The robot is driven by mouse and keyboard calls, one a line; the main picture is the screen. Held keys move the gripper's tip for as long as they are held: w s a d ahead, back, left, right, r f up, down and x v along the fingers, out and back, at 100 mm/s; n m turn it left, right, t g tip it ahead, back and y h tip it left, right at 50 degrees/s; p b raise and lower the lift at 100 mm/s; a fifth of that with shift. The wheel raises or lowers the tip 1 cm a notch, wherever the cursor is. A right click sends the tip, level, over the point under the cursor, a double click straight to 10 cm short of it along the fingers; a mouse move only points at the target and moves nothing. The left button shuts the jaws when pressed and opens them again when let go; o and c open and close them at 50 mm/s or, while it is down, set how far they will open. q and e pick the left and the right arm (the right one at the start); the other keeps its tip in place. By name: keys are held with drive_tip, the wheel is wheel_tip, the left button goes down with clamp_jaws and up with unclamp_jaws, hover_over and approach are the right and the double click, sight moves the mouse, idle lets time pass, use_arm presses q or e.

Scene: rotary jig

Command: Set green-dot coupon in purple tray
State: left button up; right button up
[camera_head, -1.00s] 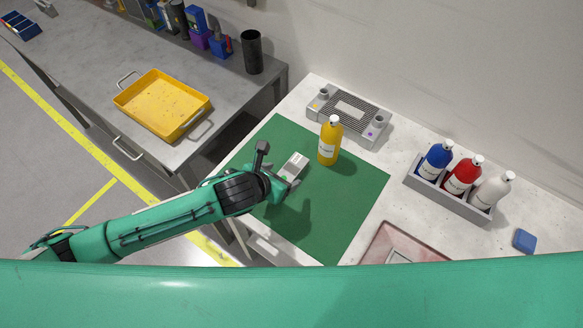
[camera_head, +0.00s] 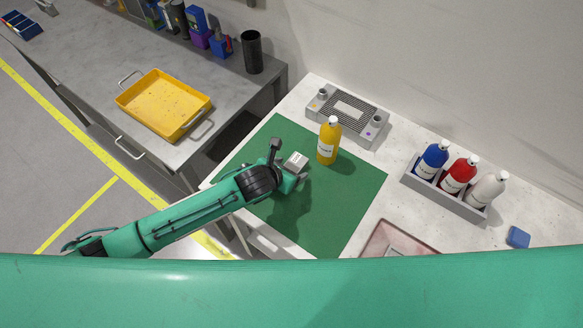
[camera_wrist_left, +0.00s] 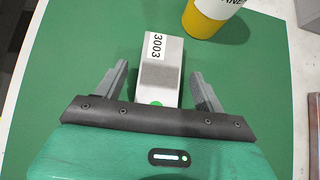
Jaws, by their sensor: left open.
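The coupon, a grey block with a "3003" label and a green dot (camera_wrist_left: 158,55), lies on the green mat. It also shows in the head view (camera_head: 296,160), partly covered by my left gripper. My left gripper (camera_wrist_left: 162,88) is open, with one finger on each side of the coupon's near end and gaps showing between fingers and block. In the head view the left gripper (camera_head: 293,176) is over the mat beside the coupon. I see no tray that is clearly purple; a purple dot (camera_head: 369,134) marks one end of a grey slotted fixture (camera_head: 338,122). My right gripper is not in view.
A yellow bottle (camera_head: 328,141) stands just right of the coupon. A grey caddy (camera_head: 440,196) with blue, red and white bottles, a blue block (camera_head: 518,237) and a pinkish tray (camera_head: 378,238) are at the right. A yellow tray (camera_head: 135,112) sits on the left bench. The mat's right part is clear.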

use_arm(q)
drive_tip(key=c, duration=1.3)
drive_tip(key=shift+o, duration=0.2)
drive_tip(key=shift+r, duration=0.1)
